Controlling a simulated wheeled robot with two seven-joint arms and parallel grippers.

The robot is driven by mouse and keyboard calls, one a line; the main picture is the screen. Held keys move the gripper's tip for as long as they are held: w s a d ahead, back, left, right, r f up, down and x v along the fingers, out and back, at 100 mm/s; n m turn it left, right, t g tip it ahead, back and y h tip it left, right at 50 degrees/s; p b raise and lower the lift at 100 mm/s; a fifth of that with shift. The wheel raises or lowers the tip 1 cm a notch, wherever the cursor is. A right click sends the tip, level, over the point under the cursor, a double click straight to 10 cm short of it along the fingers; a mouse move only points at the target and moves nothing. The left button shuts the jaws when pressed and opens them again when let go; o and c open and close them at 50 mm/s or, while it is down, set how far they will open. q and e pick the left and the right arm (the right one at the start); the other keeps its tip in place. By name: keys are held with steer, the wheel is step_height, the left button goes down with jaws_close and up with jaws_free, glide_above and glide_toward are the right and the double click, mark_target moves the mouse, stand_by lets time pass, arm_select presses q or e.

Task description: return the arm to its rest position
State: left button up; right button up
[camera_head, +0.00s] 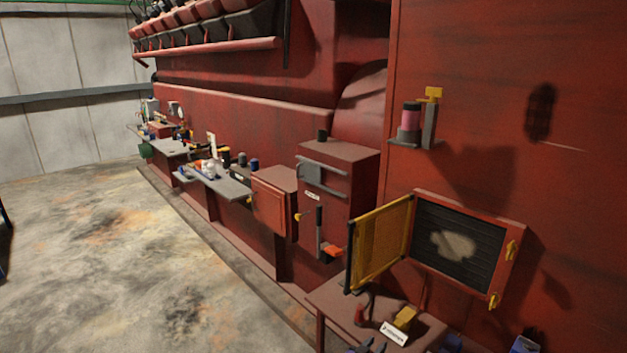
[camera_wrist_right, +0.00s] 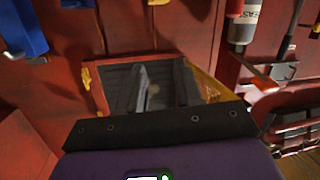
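My right gripper (camera_wrist_right: 163,88) shows in the right wrist view, with two grey fingers standing apart and nothing seen between them. Beyond the fingers is an open red box (camera_wrist_right: 90,85) with a dark ribbed inside and a yellow frame at its right. In the head view the same kind of box (camera_head: 508,262) hangs on the red engine wall. Its yellow mesh door (camera_head: 380,243) is swung open to the left, and a pale patch marks the dark grille (camera_head: 455,248). I cannot clearly make out the right gripper in the head view. My left gripper is not in view.
A low shelf (camera_head: 330,299) below the box carries a small yellow block (camera_head: 405,317) and a white label (camera_head: 394,333). A red cabinet (camera_head: 338,175) and grey shelves (camera_head: 215,182) line the engine. The floor (camera_head: 110,260) at left is clear.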

steer(key=s+a+f+n+g+y+b, duration=0.25)
steer(key=s+f+g+y, duration=0.45)
steer(key=s+f, duration=1)
steer(key=s+a+g+y, duration=0.2)
steer(key=s+a+y, duration=0.1)
steer(key=s, duration=0.9)
steer(key=s+a+f+g+y+b, duration=0.1)
steer(key=s+a+g+y, duration=0.2)
steer(key=s, duration=0.9)
steer(key=shift+a+f+n+y+b, duration=0.15)
steer(key=shift+a+n+y+b, duration=0.15)
steer(key=shift+n+y, duration=0.25)
